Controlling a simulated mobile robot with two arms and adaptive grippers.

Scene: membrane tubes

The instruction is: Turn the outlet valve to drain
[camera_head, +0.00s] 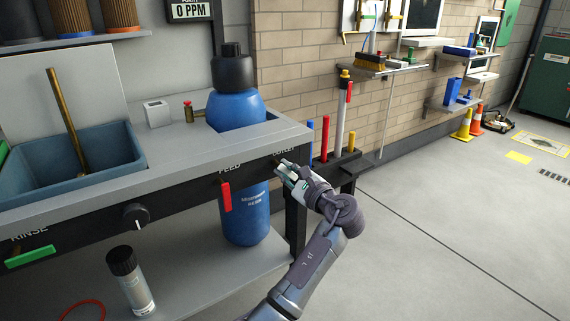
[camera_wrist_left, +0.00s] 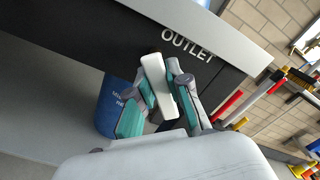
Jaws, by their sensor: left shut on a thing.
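The outlet valve's white handle (camera_wrist_left: 158,88) shows in the left wrist view just below the OUTLET label (camera_wrist_left: 187,43) on the dark front panel. It points away from the label, toward the panel's lower edge. My left gripper (camera_wrist_left: 158,98) is shut on this handle, with grey and teal fingers on either side of it. In the head view my left gripper (camera_head: 288,175) is at the right end of the bench front and covers most of the handle and part of the label. My right gripper is not in view.
A red FEED handle (camera_head: 225,197) hangs left of my gripper, in front of a blue resin tank (camera_head: 246,222). A black knob (camera_head: 135,215) and a green RINSE handle (camera_head: 30,256) are farther left. A bottle (camera_head: 131,283) stands on the lower shelf. The floor at right is open.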

